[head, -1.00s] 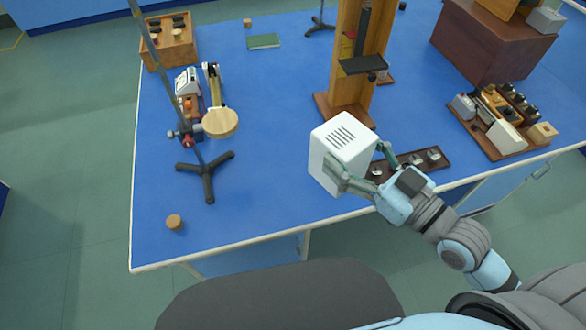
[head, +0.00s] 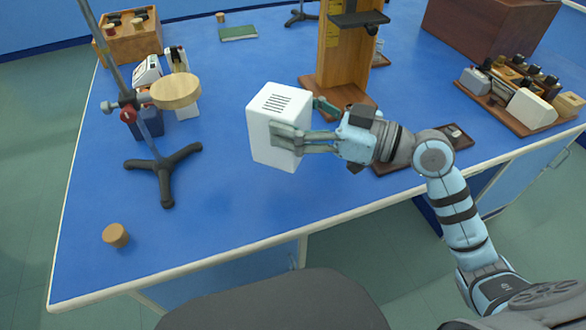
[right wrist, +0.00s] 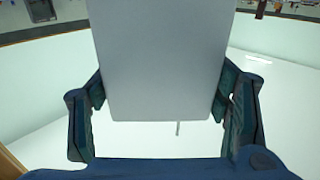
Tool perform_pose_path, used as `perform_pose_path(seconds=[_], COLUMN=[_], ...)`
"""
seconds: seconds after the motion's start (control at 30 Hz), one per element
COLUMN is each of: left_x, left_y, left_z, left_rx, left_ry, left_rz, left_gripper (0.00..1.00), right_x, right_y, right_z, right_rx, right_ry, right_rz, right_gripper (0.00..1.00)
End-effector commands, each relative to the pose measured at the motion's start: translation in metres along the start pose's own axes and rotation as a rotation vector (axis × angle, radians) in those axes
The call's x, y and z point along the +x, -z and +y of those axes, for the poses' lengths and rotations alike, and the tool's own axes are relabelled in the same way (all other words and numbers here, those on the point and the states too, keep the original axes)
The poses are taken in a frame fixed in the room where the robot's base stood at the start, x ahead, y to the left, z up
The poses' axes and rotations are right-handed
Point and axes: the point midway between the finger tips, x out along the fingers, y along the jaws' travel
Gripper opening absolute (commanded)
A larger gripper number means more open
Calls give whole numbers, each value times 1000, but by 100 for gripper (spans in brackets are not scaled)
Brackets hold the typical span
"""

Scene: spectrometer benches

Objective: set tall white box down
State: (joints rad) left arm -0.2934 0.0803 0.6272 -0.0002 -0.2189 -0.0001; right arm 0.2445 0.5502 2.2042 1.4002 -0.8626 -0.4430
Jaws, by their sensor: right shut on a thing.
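The tall white box (head: 262,140), with dark vent slots on its top, is upright over the front part of the blue table (head: 240,205). My right gripper (head: 298,125) is shut on it from the right, one finger across its near side and the other behind. In the right wrist view the box (right wrist: 160,60) fills the space between the two fingers of the gripper (right wrist: 160,105). I cannot tell whether the box's bottom touches the table. My left gripper is not in view.
A black tripod stand (head: 163,170) with a round wooden disc is left of the box. A cork (head: 116,236) lies near the front left corner. A wooden upright (head: 340,70) stands behind the box. The table's front middle is clear.

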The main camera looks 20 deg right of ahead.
Motion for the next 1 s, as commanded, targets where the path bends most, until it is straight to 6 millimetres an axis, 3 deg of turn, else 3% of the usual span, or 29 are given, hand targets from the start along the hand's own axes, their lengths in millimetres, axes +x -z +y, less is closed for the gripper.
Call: perform_pose_path(seconds=[0.03,0.1,0.4,0.77,0.8,0.9,1.0], left_x=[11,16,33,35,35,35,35], left_y=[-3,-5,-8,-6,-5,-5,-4], left_z=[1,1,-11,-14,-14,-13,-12], left_rx=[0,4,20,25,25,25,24], left_ry=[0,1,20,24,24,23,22], left_rz=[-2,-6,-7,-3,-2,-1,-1], left_gripper=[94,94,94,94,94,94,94], right_x=[0,0,0,0,0,0,0], right_y=[-22,-37,-87,-92,-93,-92,-92], right_z=[0,0,0,0,0,0,0], right_rx=[4,3,0,-3,-2,-2,-2], right_ry=[-1,-1,-1,-2,-2,-2,-2], right_rz=[0,2,2,3,1,1,1], right_gripper=[18,18,18,18,74,90,92])
